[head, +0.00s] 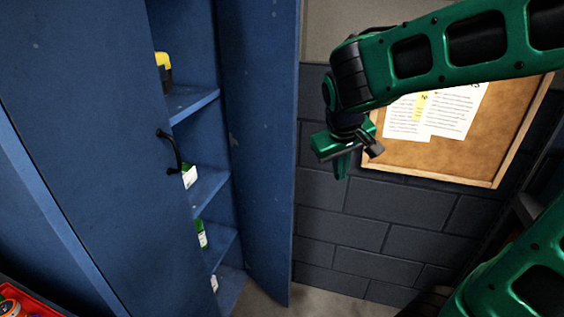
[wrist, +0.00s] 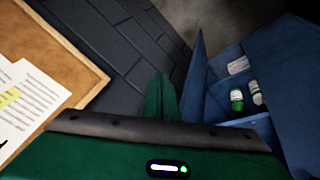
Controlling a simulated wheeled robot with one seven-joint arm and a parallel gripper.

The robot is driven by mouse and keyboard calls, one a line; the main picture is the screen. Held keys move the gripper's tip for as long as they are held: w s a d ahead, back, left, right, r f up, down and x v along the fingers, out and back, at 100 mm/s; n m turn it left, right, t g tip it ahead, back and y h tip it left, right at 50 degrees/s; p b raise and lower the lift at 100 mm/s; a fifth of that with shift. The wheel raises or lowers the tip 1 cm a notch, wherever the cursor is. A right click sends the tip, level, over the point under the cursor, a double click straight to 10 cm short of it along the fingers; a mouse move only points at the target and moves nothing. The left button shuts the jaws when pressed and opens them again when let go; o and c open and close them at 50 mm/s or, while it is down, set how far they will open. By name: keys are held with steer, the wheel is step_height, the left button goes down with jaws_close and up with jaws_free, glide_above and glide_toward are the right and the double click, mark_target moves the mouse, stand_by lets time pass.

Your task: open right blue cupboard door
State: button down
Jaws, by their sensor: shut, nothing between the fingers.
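The blue cupboard stands at the left in the head view. Its right door (head: 262,140) is swung wide open, standing out from the shelves toward the dark wall. In the wrist view this door (wrist: 196,82) shows as a narrow blue panel just right of my fingers. The left blue door (head: 90,120), with a black handle (head: 169,152), covers the left part of the cupboard. My gripper (head: 341,172) is shut and empty, to the right of the open door and apart from it. Its green fingers (wrist: 160,98) are together in the wrist view.
The shelves (head: 192,103) hold a yellow-and-black item (head: 163,68) and green bottles (head: 201,233). A cork board with papers (head: 440,155) hangs on the dark block wall behind my arm. A red tray (head: 28,300) is at the lower left. Bare floor (head: 262,303) shows below the open door.

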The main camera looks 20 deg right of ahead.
steer(key=w+a+r+n+t, duration=0.1)
steer(key=w+a+n+t, duration=0.1)
steer(key=w+a, duration=0.4)
steer(key=w+a+r+n+t, duration=0.1)
steer(key=w+a+n, duration=0.15)
steer(key=a, duration=0.55)
steer(key=shift+w+d+f, duration=0.85)
steer(key=shift+w+f, duration=0.45)
steer(key=shift+w, duration=0.1)
steer(key=shift+w+d+f, duration=0.85)
steer(key=shift+w+f, duration=0.4)
steer(key=shift+w, duration=0.1)
steer(key=shift+w+d+f, duration=0.85)
steer(key=shift+w+f, duration=0.45)
steer(key=shift+w, duration=0.1)
